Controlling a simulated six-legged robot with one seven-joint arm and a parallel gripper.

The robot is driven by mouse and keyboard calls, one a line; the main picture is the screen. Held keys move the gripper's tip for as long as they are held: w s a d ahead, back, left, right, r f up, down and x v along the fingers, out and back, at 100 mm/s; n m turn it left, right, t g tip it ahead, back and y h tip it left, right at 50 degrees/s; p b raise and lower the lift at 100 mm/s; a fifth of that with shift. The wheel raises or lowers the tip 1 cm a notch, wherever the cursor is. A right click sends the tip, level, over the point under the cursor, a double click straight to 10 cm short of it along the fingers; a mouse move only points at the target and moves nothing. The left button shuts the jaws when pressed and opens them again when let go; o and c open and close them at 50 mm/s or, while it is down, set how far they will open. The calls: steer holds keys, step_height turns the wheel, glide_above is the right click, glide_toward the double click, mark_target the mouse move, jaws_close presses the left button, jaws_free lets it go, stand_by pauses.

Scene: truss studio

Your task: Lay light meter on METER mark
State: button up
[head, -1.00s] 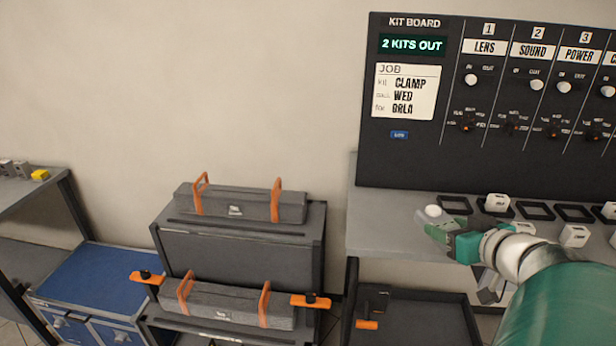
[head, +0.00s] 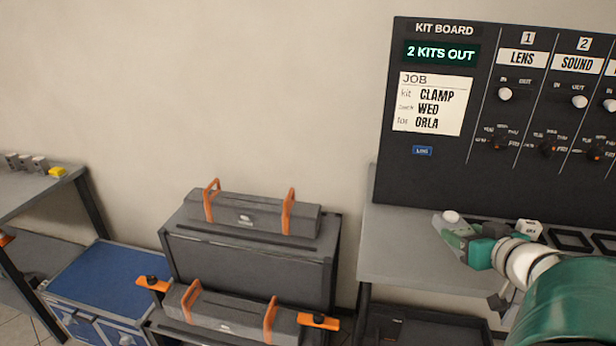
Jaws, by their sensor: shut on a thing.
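My gripper (head: 449,229) is at the right, over the grey shelf (head: 395,250) below the kit board. It is shut on the light meter (head: 451,216), of which a white rounded top shows at the fingertips. The rest of the meter is hidden by the fingers. I cannot make out a METER mark in this view.
The black kit board (head: 440,175) stands behind the shelf, with black frames (head: 573,240) and a white block (head: 530,227) before it. Grey cases with orange handles (head: 255,215) sit on a rack at centre. A blue-topped cabinet (head: 100,280) and a side table (head: 35,190) are at left.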

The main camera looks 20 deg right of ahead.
mark_target(455, 229)
steer(key=x, duration=0.4)
steer(key=shift+w+d+f, duration=0.2)
steer(key=shift+d+f, duration=0.05)
steer(key=shift+f, duration=0.05)
steer(key=w+f, duration=0.2)
steer(key=w+d+f, duration=0.1)
steer(key=w+f, duration=0.1)
steer(key=f, duration=0.1)
steer(key=shift+w, duration=0.15)
steer(key=shift+w+d+f, duration=0.15)
steer(key=shift+w+f, duration=0.15)
steer(key=shift+f, duration=0.15)
steer(key=shift+w+f, duration=0.1)
steer(key=shift+f, duration=1.45)
steer(key=shift+f, duration=0.1)
steer(key=o, duration=1.1)
steer(key=shift+f, duration=0.1)
steer(key=shift+c, duration=0.2)
